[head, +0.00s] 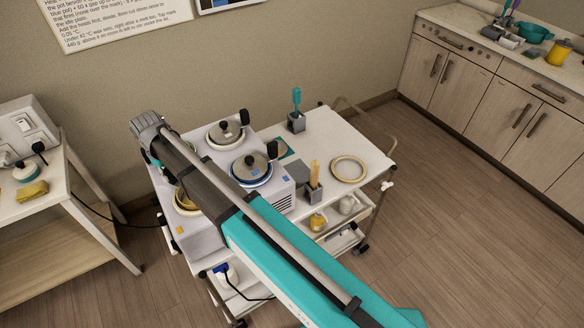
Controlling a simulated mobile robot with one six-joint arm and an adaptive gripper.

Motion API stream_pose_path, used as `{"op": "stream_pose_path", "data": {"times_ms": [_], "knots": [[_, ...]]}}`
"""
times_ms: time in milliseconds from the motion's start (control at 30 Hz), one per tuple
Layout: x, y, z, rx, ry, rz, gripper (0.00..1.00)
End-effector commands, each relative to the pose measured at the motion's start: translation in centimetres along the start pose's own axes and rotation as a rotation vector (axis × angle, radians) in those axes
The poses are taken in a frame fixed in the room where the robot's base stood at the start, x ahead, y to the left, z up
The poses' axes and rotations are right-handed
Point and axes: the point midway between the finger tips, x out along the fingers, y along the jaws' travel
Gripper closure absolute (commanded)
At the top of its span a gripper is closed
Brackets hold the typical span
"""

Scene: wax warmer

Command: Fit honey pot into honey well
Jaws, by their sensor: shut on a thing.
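The wax warmer (205,238) is a pale grey unit on the white trolley. Its front left well, beside a yellow label (180,230), shows a yellowish round rim (181,209), partly covered by my arm. I cannot tell whether this rim belongs to the honey pot or to the honey well. Two lidded pots sit in the other wells: one with a pale rim (225,133) at the back and one with a blue rim (252,171) at the right. My arm crosses over the warmer from the lower right. My gripper is hidden behind the arm, and so is anything in it.
On the trolley stand a grey holder with a teal tool (296,118), a holder with wooden sticks (314,183) and a round ring-like dish (348,169). Small jars (318,222) sit in an open drawer. A side table (40,205) stands left; the floor right is clear.

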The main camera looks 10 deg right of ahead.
Motion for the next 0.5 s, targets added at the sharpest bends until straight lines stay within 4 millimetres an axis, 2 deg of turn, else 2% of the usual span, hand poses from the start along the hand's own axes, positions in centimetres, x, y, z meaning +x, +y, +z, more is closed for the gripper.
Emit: {"op": "stream_pose_path", "data": {"times_ms": [333,367,500], "knots": [[0.19,0.00,0.01,0.000,-0.001,0.000,1.00],[0.19,0.00,0.01,0.000,-0.001,0.000,0.59],[0.19,0.00,0.01,0.000,0.000,0.000,0.33]]}}
